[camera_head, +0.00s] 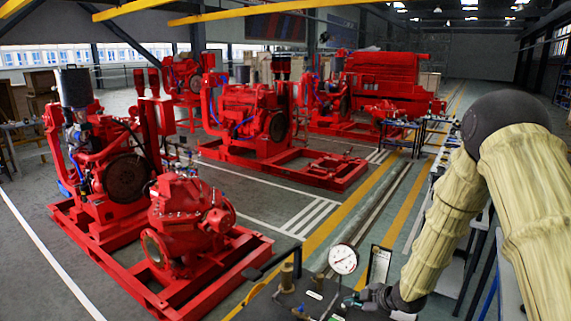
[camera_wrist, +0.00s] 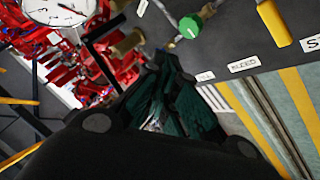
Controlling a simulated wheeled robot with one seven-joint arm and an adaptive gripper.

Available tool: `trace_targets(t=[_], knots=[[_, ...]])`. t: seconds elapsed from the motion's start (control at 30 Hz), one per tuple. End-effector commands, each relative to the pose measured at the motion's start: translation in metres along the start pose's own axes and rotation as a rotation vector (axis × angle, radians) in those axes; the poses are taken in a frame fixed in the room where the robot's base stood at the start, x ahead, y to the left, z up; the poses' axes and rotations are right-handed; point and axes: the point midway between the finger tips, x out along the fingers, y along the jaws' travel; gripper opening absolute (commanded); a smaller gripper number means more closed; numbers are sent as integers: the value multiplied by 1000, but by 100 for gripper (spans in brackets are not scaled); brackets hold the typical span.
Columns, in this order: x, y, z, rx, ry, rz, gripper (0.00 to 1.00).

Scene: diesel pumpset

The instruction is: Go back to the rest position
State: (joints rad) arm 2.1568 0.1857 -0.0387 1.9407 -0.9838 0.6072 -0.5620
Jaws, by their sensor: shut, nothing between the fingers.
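My gripper (camera_head: 352,302) is low in the head view, at the right part of a dark panel (camera_head: 318,292) and below a white round gauge (camera_head: 343,259). In the wrist view my gripper (camera_wrist: 172,62) is shut and empty, with its dark green fingers together. Its tips point toward the panel (camera_wrist: 225,45); I cannot tell the exact gap. A green knob (camera_wrist: 190,26) sits just beyond the tips, and the gauge (camera_wrist: 60,10) is at the top left. My arm in its cream sleeve comes down from the right.
The panel also carries a yellow handle (camera_wrist: 272,22), a "BLEED" label (camera_wrist: 243,65) and a brass fitting (camera_wrist: 128,42). A framed sheet (camera_head: 379,265) stands close beside my gripper. Red pumpsets (camera_head: 190,220) fill the left and middle floor. A lane with yellow lines (camera_head: 335,220) runs back.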

Motion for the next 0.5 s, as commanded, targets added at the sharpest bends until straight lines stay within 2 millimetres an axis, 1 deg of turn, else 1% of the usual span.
trace_targets(t=[0.03,0.17,0.27,0.47,0.5], knots=[[1,-10,3,25,-6,-8,0],[3,-32,12,102,-27,-20,0],[5,-53,18,168,-46,-33,0],[6,-106,30,331,-99,-61,0],[7,-120,34,374,-115,-69,0]])
